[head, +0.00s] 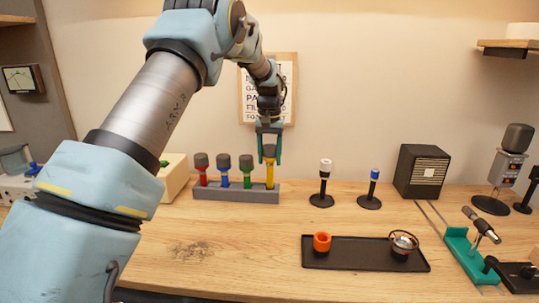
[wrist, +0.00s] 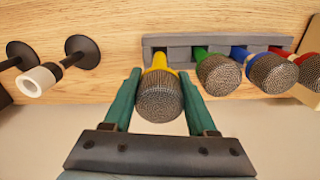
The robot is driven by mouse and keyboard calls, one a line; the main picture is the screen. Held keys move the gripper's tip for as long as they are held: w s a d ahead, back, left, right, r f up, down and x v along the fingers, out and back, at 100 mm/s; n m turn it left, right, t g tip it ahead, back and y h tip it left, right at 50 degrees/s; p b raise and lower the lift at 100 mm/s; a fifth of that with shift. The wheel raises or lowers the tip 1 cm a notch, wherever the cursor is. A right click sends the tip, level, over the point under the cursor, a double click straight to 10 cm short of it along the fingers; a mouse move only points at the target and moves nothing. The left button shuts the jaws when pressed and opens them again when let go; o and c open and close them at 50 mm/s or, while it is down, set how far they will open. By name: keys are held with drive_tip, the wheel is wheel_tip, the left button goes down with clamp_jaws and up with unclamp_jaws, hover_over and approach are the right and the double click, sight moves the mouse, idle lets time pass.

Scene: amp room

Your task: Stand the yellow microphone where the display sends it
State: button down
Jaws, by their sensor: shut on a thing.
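The yellow microphone (head: 270,178) stands upright at the right end of the grey rack (head: 235,194). My gripper (head: 269,157) comes down over it from above and is shut on it. In the wrist view the microphone's mesh head (wrist: 159,98) sits between the two green fingers (wrist: 158,103). Its lower end meets the rack; I cannot tell whether it is fully seated or slightly raised. A wall sheet with lettering (head: 286,75) hangs behind my arm, partly hidden. A small screen with a line trace (head: 20,79) is on the left wall.
Red (head: 202,176), blue (head: 224,178) and green (head: 247,180) microphones share the rack. Right of it stand a white-topped stand (head: 323,183) and a blue-topped stand (head: 371,188). A black tray (head: 350,254) holds an orange cup (head: 321,242) and a ringed mount (head: 403,243). The front-left table is clear.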

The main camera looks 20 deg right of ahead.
sight(269, 166)
drive_tip(key=shift+f+b, duration=0.65)
drive_tip(key=shift+f, duration=1.15)
drive_tip(key=shift+c, duration=0.6)
unclamp_jaws()
drive_tip(key=shift+r, duration=0.1)
wheel_tip(269, 166, up, 11)
drive_tip(key=b, duration=0.2)
drive_tip(key=shift+b, duration=0.4)
drive_tip(key=shift+f, duration=0.2)
